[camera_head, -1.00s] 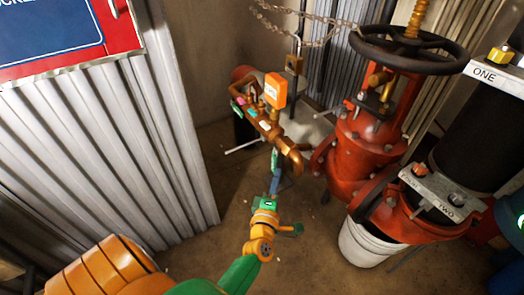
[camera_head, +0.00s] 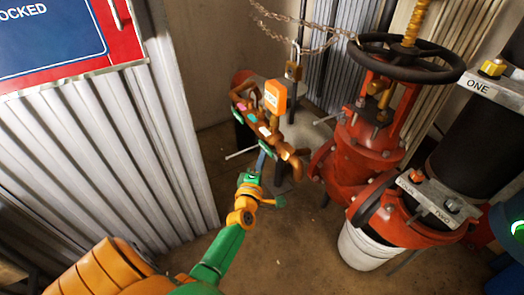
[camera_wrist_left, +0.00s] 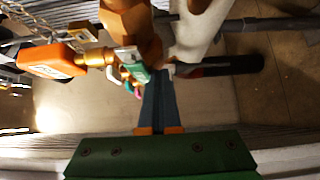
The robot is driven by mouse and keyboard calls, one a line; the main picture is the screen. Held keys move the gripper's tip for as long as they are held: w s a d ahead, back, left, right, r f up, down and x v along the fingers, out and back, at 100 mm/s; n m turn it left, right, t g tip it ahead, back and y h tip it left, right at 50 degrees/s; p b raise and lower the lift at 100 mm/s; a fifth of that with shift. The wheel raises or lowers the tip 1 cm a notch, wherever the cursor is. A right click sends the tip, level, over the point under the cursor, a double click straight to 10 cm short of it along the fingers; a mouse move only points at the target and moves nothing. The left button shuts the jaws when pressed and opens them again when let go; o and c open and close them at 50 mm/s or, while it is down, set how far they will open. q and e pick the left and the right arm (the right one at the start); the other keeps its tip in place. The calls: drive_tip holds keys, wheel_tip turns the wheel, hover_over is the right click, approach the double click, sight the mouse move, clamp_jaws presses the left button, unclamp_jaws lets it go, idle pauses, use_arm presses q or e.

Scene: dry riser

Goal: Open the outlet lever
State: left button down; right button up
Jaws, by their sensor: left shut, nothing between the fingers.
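My left gripper (camera_head: 262,161) is shut and empty, beside the copper-coloured outlet pipework (camera_head: 268,133) at the back. In the left wrist view its blue-grey fingers (camera_wrist_left: 160,100) are together, pointing at the pipe fitting (camera_wrist_left: 132,35). A dark bar with a red stripe (camera_wrist_left: 225,66) sticks out to the right of the fingertips there; it may be the outlet lever. I cannot tell whether the fingers touch it. In the head view the lever is not clearly made out near the fingertips. My right gripper is not in view.
An orange tag (camera_head: 275,97) stands on the pipework. A large red valve (camera_head: 360,150) with a black handwheel (camera_head: 408,55) stands to the right, above a white bucket (camera_head: 365,247). A corrugated metal wall (camera_head: 110,150) is on the left. Floor in front is clear.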

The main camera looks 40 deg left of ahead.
use_arm(q)
drive_tip(key=s+a, duration=0.2)
drive_tip(key=s, duration=0.3)
drive_tip(key=shift+s+f, duration=0.3)
drive_tip(key=shift+f, duration=0.05)
